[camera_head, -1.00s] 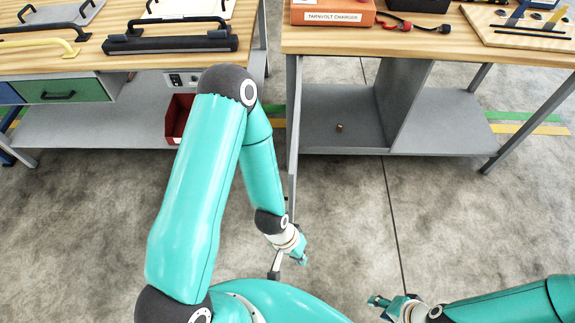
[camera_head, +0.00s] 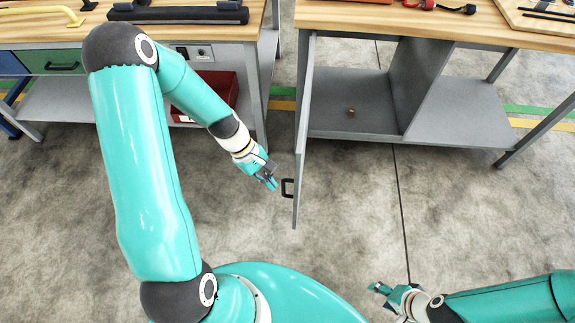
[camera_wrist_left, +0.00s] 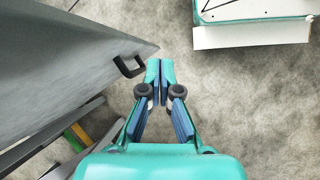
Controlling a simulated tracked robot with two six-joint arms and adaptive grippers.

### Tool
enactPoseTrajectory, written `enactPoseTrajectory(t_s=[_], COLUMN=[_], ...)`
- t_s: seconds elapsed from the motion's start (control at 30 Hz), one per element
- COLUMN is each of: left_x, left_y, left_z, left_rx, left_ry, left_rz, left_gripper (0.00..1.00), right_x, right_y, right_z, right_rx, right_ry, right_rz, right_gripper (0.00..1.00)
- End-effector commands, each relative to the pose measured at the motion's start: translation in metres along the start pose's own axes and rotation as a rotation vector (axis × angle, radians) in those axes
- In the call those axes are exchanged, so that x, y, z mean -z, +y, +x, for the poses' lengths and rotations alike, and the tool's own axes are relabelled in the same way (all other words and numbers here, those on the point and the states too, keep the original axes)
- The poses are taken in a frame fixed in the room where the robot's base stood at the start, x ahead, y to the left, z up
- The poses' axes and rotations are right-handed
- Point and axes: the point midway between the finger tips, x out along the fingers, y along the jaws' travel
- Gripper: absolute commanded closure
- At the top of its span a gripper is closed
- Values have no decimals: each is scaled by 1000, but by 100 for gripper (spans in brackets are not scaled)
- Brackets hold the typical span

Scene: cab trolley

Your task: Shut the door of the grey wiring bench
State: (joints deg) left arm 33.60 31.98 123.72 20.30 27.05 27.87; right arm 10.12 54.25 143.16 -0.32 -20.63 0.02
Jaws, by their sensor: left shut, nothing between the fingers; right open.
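The grey wiring bench (camera_head: 455,118) stands at the right in the head view, its left compartment open to the front. Its grey door (camera_head: 303,135) stands swung open, edge-on, pointing toward me. A black handle (camera_head: 287,188) is on the door's left face near its free edge. The door (camera_wrist_left: 60,65) and handle (camera_wrist_left: 128,66) also show in the left wrist view. My left gripper (camera_head: 272,184) is shut and empty, just left of the handle, seemingly apart from it; its fingertips show in the wrist view (camera_wrist_left: 160,66). My right gripper (camera_head: 378,296) is open and empty over the floor, low in the view.
A small brownish object (camera_head: 350,113) lies on the compartment floor. Another wooden-topped bench (camera_head: 190,40) stands at the left, with a red bin (camera_head: 222,90) on its lower shelf. The floor (camera_head: 350,220) before the grey bench is clear.

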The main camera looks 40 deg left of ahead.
Motion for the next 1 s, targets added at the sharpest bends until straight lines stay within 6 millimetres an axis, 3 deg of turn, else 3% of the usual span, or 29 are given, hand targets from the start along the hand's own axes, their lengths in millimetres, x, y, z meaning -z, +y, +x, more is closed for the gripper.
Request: enactPoseTrajectory(t_s=[0.03, 0.2, 0.3, 0.4, 0.57, 1.0], left_x=[19, 36, 38, 37, 32, 18], left_y=[5, 16, 19, 21, 26, 51], left_z=[-20, -92, -117, -126, -111, -31], left_rx=[-57, -193, -236, -253, -250, -249], left_ry=[-26, -166, -221, -248, -256, -253], left_rz=[-138, -464, -550, -583, -586, -584], left_gripper=[100, 100, 100, 100, 100, 100], right_x=[0, 0, 0, 0, 0, 0], right_y=[4, 9, 10, 10, 11, 14], right_z=[12, 25, 28, 29, 30, 38], right_rx=[0, 0, 0, 0, 0, 0], right_ry=[0, 0, 0, 0, 0, 0], right_rz=[0, 0, 0, 0, 0, 0], right_gripper=[45, 45, 45, 45, 45, 45])
